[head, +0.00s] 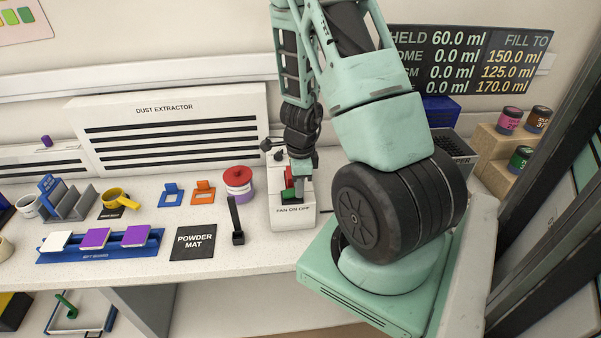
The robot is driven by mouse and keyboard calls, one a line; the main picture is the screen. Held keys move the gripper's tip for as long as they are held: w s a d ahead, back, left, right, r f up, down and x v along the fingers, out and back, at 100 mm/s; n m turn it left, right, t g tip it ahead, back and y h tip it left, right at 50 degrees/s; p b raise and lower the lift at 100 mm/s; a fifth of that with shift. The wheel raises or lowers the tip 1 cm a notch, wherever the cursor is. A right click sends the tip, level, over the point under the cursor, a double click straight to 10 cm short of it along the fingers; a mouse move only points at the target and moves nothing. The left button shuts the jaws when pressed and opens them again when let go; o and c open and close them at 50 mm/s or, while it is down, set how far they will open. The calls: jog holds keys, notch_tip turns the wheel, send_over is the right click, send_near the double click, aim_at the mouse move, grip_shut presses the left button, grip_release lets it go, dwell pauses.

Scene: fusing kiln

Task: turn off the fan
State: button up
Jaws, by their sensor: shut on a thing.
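The fan switch box (292,218) is a white box with the label "FAN ON OFF" on its front, standing on the bench right of centre. My gripper (292,186) reaches down onto its top from above. It is shut on the fan switch (288,183), whose red part shows between the fingers, with a green patch just below. The fingers cover most of the switch, so I cannot tell which way it is set. The dust extractor (165,135) is a white slatted unit against the wall behind.
A black powder mat (193,240) and a blue rack with tiles (100,246) lie further left. Small jars (509,120) stand on steps at right.

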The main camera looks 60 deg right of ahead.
jog(key=shift+w+r+p, duration=0.1)
jog(key=shift+p, duration=0.55)
jog(key=o, duration=1)
jog(key=shift+g, duration=0.3)
jog(key=shift+r, duration=0.1)
jog(key=r+p, duration=0.1)
jog(key=r, duration=0.4)
jog(key=r+p, duration=0.1)
jog(key=r, duration=0.5)
jog(key=r+p, duration=0.2)
jog(key=r, duration=0.4)
jog(key=shift+w+a+r, duration=0.1)
jog(key=shift+w+a, duration=0.2)
